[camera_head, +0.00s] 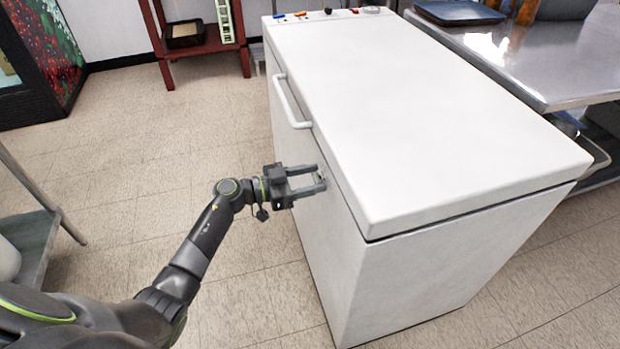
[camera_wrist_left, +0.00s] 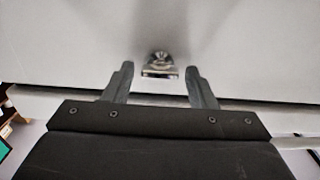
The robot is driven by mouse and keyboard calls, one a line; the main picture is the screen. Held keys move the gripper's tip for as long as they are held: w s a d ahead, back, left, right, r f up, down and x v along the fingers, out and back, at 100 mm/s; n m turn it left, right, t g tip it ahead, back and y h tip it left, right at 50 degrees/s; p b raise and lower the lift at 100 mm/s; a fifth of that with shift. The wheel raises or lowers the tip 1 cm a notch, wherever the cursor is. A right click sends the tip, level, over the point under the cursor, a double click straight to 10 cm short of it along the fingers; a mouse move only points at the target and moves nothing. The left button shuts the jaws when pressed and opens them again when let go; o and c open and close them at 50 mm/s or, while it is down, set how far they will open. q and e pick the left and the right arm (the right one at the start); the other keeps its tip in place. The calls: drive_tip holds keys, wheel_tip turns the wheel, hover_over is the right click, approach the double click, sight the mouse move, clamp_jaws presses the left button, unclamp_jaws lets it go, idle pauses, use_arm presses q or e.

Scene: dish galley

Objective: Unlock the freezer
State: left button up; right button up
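The white chest freezer (camera_head: 430,110) stands in the middle of the head view with its lid down. A bar handle (camera_head: 288,101) is on its left side. My left gripper (camera_head: 319,180) is open at that side, just below the lid edge. In the left wrist view, a small shiny metal lock fitting (camera_wrist_left: 160,65) on the white freezer face lies ahead, between the two spread fingertips (camera_wrist_left: 157,72). The fingers do not appear to hold it. Whether they touch the freezer face I cannot tell. My right gripper is not in view.
A steel table (camera_head: 540,55) with a dark tray (camera_head: 458,12) stands along the freezer's right side. A red wooden shelf unit (camera_head: 205,45) is at the back left. A metal shelf (camera_head: 35,235) is at the left edge. Tiled floor (camera_head: 150,150) left of the freezer is clear.

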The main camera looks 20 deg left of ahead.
use_arm(q)
drive_tip(key=c, duration=0.8)
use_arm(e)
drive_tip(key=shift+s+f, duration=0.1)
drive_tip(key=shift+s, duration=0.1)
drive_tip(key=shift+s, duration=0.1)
use_arm(q)
drive_tip(key=m, duration=0.5)
drive_tip(key=m+p, duration=0.1)
drive_tip(key=m, duration=0.5)
drive_tip(key=shift+s+f, duration=0.15)
drive_tip(key=shift+f, duration=0.05)
drive_tip(key=shift+d+f+m+b, duration=0.1)
drive_tip(key=shift+m+b, duration=1.15)
drive_tip(key=shift+m, duration=2.25)
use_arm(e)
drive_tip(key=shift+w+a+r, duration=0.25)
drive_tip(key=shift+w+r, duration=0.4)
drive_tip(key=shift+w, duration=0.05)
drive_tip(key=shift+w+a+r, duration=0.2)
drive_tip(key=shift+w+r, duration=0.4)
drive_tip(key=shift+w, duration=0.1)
